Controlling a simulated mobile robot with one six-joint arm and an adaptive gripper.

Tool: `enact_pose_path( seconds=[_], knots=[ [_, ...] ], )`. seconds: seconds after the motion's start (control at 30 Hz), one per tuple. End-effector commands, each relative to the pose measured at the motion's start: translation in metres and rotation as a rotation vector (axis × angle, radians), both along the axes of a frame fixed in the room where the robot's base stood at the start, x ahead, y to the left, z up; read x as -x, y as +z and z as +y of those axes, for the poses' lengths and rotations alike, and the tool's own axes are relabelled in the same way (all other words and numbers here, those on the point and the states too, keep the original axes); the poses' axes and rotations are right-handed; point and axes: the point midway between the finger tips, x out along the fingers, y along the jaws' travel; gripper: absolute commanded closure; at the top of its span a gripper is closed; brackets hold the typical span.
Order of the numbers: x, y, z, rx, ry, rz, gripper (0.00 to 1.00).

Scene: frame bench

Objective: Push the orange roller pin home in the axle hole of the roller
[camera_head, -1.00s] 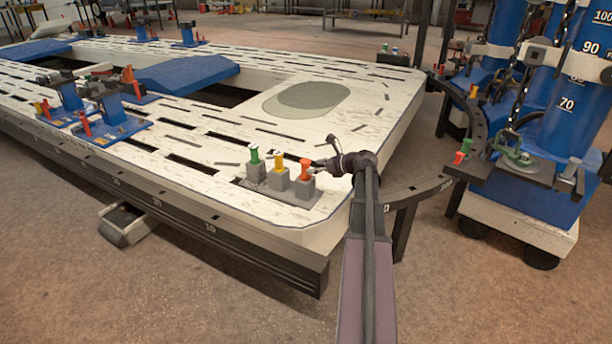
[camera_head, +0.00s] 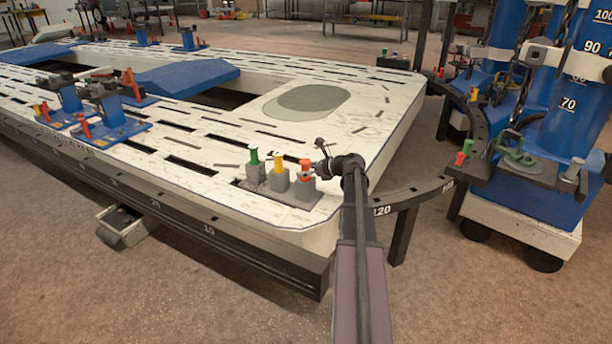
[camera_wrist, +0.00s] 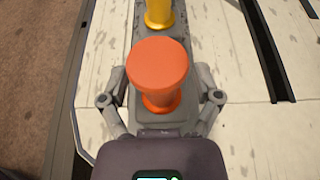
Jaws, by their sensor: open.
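The orange roller pin (camera_head: 305,165) stands upright in the nearest grey block (camera_head: 305,188) of a row on the white bench. In the wrist view its wide round head (camera_wrist: 157,68) fills the middle, with a narrower neck below. My gripper (camera_head: 312,172) is at the pin from the right. In the wrist view my gripper (camera_wrist: 160,95) is open, one finger on each side of the pin, with gaps to both.
A yellow pin (camera_head: 278,160) and a green pin (camera_head: 254,156) stand in blocks left of the orange one; the yellow (camera_wrist: 158,12) is just beyond it in the wrist view. A curved black rail (camera_head: 415,192) and blue columns (camera_head: 568,110) are at the right.

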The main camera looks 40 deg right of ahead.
Motion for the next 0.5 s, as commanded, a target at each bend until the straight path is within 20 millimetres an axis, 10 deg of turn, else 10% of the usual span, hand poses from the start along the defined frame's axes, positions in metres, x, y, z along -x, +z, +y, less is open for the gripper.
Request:
enact_pose_path(
  seconds=[0.07,0.3,0.5],
  knots=[
    [0.0001,-0.0001,-0.0001,0.000,0.000,0.000,0.24],
    [0.0001,0.0000,-0.0003,0.000,0.000,0.000,0.96],
    [0.0001,0.0001,-0.0004,0.000,0.000,0.000,1.00]
  ],
)
